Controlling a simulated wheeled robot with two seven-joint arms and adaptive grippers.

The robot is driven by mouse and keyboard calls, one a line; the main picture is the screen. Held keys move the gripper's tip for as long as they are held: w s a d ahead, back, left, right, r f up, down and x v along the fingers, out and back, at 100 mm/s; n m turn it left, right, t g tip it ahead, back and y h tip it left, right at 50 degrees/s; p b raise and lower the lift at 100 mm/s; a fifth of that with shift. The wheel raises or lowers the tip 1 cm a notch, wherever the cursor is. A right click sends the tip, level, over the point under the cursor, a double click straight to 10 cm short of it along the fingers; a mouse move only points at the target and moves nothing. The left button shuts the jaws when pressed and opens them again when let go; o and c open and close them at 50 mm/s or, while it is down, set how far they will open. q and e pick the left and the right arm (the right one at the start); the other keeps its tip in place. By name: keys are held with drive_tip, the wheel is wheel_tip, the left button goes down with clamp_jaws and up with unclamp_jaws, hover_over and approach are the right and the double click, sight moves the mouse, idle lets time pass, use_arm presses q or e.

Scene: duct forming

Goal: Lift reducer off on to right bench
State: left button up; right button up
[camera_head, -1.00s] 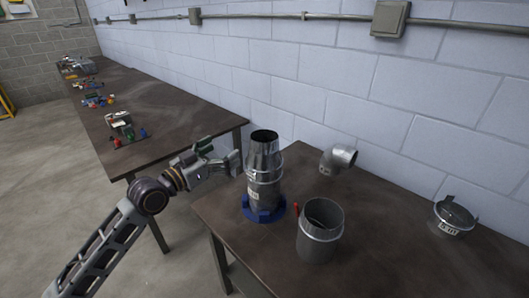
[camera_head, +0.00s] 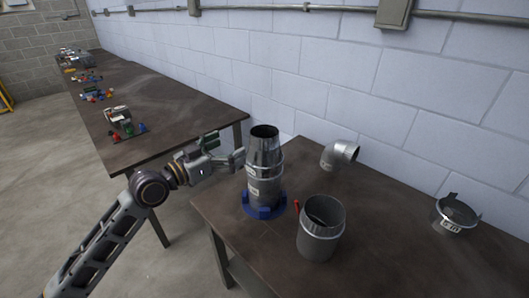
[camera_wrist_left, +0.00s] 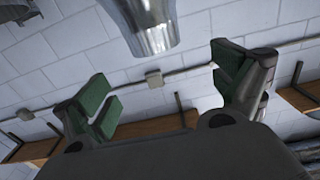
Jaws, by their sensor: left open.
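The reducer (camera_head: 264,143) is a tapered grey metal piece with a dark open top. It sits upright on a metal duct section (camera_head: 265,184), held in a blue ring base (camera_head: 264,209) near the left end of the right bench (camera_head: 388,226). My left gripper (camera_head: 238,160) is just left of the stack, at about the reducer's lower part. In the left wrist view its green-padded fingers (camera_wrist_left: 168,88) are spread wide with nothing between them. A shiny metal cylinder end (camera_wrist_left: 150,25) shows beyond them at the top. My right gripper is not in view.
An elbow (camera_head: 340,155) and a collar with tabs (camera_head: 455,214) stand farther back. The left bench (camera_head: 180,110) holds several small parts.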

sight(256, 136)
use_arm(q)
drive_tip(key=shift+p+x, duration=1)
drive_tip(key=shift+x, duration=3.3)
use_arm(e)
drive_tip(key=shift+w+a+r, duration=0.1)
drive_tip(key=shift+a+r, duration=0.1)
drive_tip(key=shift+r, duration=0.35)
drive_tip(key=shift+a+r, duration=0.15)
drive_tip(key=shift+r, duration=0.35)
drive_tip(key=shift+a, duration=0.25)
use_arm(q)
drive_tip(key=shift+d, duration=0.1)
drive_tip(key=shift+w+d+f+p, duration=0.1)
drive_tip(key=shift+w+d+p, duration=0.3)
drive_tip(key=shift+d, duration=0.25)
drive_tip(key=shift+w+d+f+p, duration=0.1)
drive_tip(key=shift+w+d+p, duration=0.25)
drive_tip(key=shift+d, duration=0.25)
drive_tip(key=shift+x, duration=1.1)
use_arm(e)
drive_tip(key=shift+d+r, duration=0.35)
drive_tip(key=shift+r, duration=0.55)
use_arm(q)
drive_tip(key=shift+f, duration=0.1)
drive_tip(key=shift+c, duration=0.5)
